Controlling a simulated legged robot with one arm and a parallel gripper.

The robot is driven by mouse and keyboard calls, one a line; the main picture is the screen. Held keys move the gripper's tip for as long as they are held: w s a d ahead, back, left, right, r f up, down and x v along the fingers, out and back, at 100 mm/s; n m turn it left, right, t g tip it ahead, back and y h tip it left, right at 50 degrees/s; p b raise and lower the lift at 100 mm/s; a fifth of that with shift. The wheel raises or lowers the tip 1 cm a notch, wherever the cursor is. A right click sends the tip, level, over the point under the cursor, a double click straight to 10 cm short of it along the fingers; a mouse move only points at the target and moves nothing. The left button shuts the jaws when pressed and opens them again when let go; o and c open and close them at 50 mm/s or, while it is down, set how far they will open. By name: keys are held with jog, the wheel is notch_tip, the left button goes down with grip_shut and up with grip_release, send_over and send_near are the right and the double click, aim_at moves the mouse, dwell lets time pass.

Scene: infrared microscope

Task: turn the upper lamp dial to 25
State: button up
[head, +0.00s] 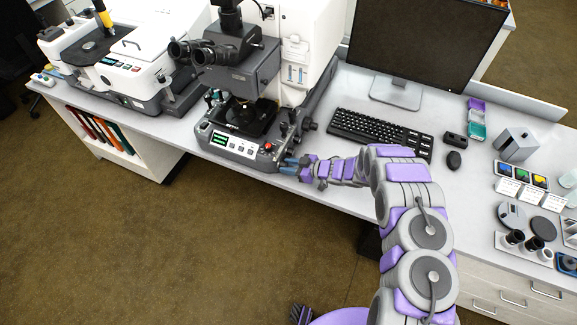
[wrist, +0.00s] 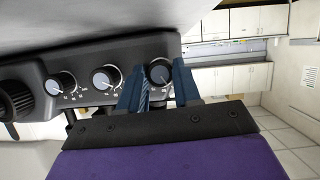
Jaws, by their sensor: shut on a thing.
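A dark microscope base panel (wrist: 85,62) in the wrist view carries a row of three dials with pale scale marks. The left dial (wrist: 61,83) and the middle dial (wrist: 104,78) are free. The right dial (wrist: 160,73) sits between the two blue fingers of my gripper (wrist: 158,68), which is shut on it. Labels are too small to read, so I cannot tell the setting. In the head view my gripper (head: 290,166) is at the right front side of the microscope base (head: 226,143); the dials are hidden there.
A large dark knob (wrist: 15,100) is left of the dials. A keyboard (head: 378,131), monitor (head: 428,40) and mouse (head: 454,160) are on the bench to the right. Another instrument (head: 130,60) stands at left. The floor in front is clear.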

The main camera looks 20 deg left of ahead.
jog(key=o, duration=1.1)
jog(key=shift+c, duration=0.2)
jog(key=p+v, duration=0.1)
jog(key=v, duration=1.6)
jog(key=shift+d+r+p, duration=0.15)
jog(key=shift+d+p, duration=0.05)
jog(key=shift+p, duration=0.1)
jog(key=shift+w, duration=0.15)
